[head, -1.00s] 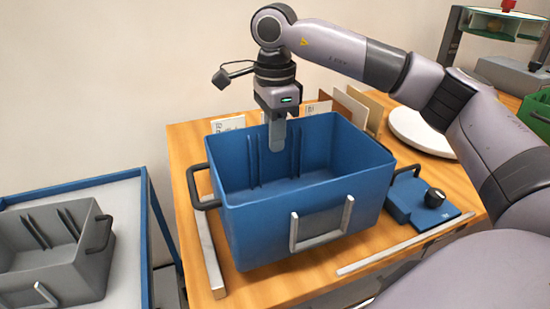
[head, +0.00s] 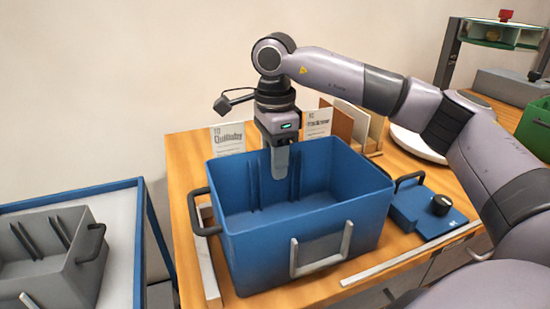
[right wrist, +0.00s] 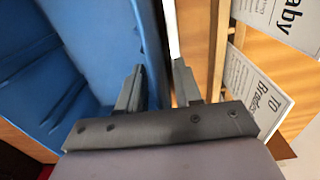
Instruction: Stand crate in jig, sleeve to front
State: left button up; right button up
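The blue crate (head: 265,250) is upright over the wooden bench, with the grey sleeve, a label holder (head: 322,252), on the wall facing me. Pale strips, apparently the jig, lie along its left (head: 208,262) and at the front right (head: 405,258). I cannot tell whether the crate's bottom touches the bench. My right gripper (head: 280,172) points down at the back wall. My left gripper is not in view.
Printed cards (head: 228,140) and upright boards (head: 350,120) stand behind the crate. A blue fixture with a black knob (head: 440,205) sits close on its right. A grey crate (head: 60,265) stands on a table at the left, across a gap.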

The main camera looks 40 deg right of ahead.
jog(key=shift+r, duration=0.1)
notch_tip(320, 180, up, 12)
jog(key=shift+r+p, duration=0.1)
jog(key=shift+p, duration=1)
